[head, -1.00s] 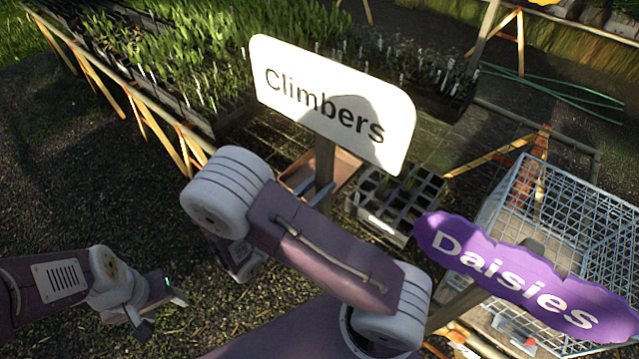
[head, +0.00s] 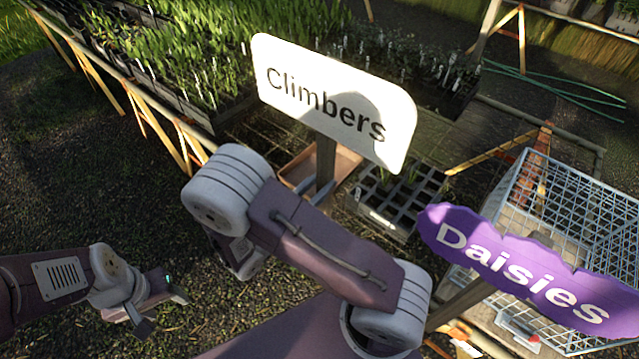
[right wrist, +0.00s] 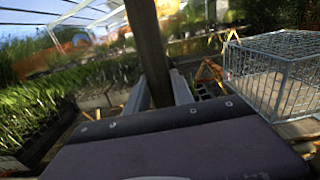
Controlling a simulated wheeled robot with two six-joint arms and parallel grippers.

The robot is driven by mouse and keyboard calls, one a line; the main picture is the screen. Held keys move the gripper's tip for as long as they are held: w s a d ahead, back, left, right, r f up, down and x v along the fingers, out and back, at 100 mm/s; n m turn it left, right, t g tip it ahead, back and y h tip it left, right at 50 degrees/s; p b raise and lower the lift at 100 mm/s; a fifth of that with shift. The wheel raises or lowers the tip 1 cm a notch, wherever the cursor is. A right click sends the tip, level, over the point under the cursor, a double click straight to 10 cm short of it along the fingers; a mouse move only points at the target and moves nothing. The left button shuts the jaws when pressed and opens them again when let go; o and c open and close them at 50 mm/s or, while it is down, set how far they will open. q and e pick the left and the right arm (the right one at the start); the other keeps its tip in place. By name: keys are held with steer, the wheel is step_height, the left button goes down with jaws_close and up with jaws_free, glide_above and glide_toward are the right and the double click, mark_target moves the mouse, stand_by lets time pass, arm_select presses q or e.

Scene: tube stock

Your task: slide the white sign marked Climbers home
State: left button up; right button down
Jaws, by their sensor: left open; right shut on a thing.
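The white sign marked Climbers (head: 345,97) stands on a dark wooden post (head: 326,160) near the middle of the head view. In the right wrist view the post (right wrist: 147,45) rises, slightly tilted in the picture, between the fingers of my right gripper (right wrist: 158,92), which is shut on it. In the head view my right gripper (head: 319,192) is at the post below the board, partly hidden by my arm. The post's lower end is hidden. My left gripper (head: 160,312) is open and empty over the gravel at the lower left.
A purple Daisies sign (head: 530,265) stands at the right, with a wire basket (head: 585,215) behind it. A cell tray (head: 400,195) and a tan tray (head: 345,165) lie behind the post. Planted benches (head: 190,115) fill the back left. Gravel (head: 80,190) at the left is clear.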

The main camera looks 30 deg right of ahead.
steer(key=shift+d, duration=0.15)
steer(key=shift+f+b, duration=0.6)
steer(key=shift+f, duration=0.3)
steer(key=shift+f+b, duration=1.1)
steer(key=shift+f, duration=0.4)
steer(key=shift+f+b, duration=1.1)
steer(key=shift+f, duration=0.45)
